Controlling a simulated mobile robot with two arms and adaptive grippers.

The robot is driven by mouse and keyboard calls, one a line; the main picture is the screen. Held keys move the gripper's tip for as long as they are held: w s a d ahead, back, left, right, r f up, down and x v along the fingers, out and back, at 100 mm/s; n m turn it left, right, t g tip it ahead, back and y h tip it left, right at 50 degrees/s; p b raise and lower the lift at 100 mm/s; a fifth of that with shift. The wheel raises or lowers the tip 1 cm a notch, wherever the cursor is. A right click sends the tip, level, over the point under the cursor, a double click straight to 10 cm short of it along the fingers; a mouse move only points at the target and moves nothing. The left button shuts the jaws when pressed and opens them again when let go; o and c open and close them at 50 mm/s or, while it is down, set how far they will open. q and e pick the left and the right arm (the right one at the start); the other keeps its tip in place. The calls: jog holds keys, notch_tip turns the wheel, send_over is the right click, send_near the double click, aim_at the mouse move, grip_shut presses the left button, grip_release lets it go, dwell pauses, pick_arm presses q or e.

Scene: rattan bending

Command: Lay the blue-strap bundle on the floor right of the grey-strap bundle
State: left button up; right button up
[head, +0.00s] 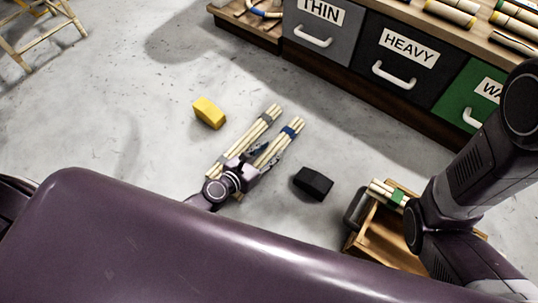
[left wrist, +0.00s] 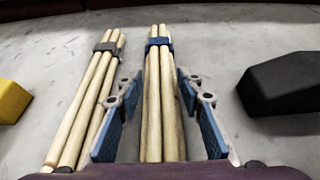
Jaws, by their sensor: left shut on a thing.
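The grey-strap bundle (head: 264,122) of pale rods lies on the floor; it also shows in the left wrist view (left wrist: 92,95), left of the fingers. The blue-strap bundle (head: 291,130) is just right of it, roughly parallel, with a gap between them. My left gripper (head: 268,154) is shut on the blue-strap bundle (left wrist: 160,100), one blue-padded finger on each side of the rods. The bundle is at or close to floor level; I cannot tell if it touches. Its near end is hidden by the gripper. My right gripper is out of view.
A yellow block (head: 209,113) lies left of the bundles, a black block (head: 313,183) to the right. A wooden crate (head: 375,238) with a green-strap bundle (head: 397,197) stands at lower right. Labelled drawers (head: 395,62) line the back. The floor between is clear.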

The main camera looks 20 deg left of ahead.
pick_arm(q)
jog(key=shift+w, duration=0.1)
jog(key=shift+f, duration=0.1)
jog(key=o, duration=0.8)
jog(key=shift+f, duration=0.15)
jog(key=o, duration=0.5)
jog(key=shift+r, duration=0.25)
jog(key=v, duration=1.2)
jog(key=shift+f, duration=0.1)
